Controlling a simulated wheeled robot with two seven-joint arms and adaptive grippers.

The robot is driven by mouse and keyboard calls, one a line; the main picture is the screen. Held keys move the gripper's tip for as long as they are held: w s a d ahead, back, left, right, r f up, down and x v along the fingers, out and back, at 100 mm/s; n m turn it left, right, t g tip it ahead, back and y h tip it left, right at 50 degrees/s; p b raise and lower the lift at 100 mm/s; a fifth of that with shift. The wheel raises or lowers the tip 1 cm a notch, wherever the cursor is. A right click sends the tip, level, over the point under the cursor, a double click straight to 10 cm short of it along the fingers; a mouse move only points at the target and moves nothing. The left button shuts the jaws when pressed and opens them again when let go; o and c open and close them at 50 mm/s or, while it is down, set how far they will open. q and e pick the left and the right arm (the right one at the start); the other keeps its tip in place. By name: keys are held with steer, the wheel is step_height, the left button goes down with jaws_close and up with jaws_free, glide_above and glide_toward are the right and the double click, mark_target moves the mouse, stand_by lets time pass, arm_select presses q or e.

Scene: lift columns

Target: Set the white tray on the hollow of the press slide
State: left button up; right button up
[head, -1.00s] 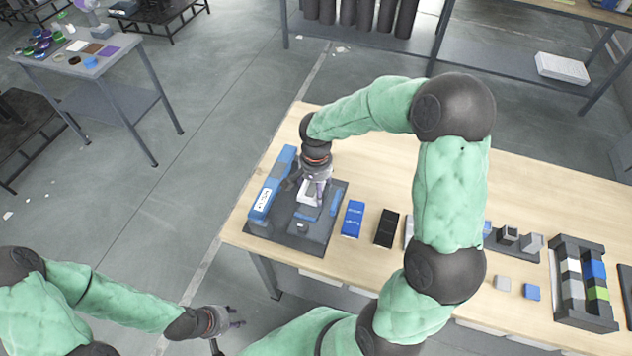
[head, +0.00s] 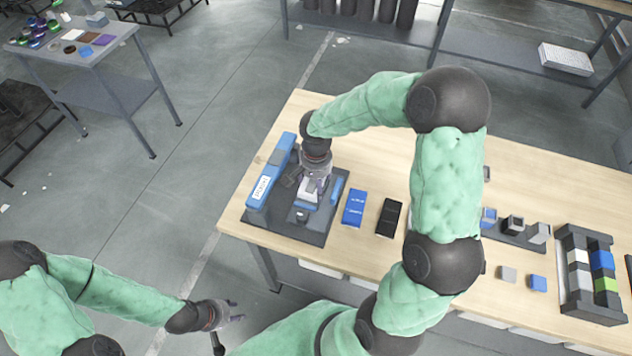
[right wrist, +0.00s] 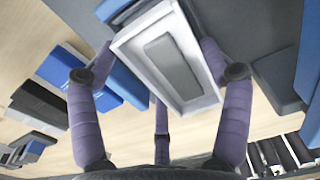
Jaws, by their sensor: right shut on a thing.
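The white tray (head: 308,191) is in my right gripper (head: 313,188), over the press at the left end of the wooden table. In the right wrist view the tray (right wrist: 196,88) is a white rectangular frame with a grey rectangle inside, between the purple fingers of my right gripper (right wrist: 160,85). The press has a dark base plate (head: 272,226), a long blue side block (head: 264,187) and a blue part (head: 337,188) to the right. The slide's hollow is hidden under the tray and gripper; contact cannot be told. My left gripper (head: 228,313) is open and empty, away from the table.
A blue box (head: 354,208) and a black box (head: 389,217) lie right of the press. A dark rack of coloured blocks (head: 586,280) stands farther right. A grey side table (head: 85,60) is at the upper left. My right arm crosses above the table.

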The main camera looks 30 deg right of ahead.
steer(key=shift+f+b, duration=1.05)
steer(key=shift+b, duration=0.25)
stand_by(1.7)
steer(key=o, duration=1.1)
steer(key=shift+r, duration=0.1)
steer(key=shift+r+p, duration=2.35)
steer(key=shift+r, duration=1.1)
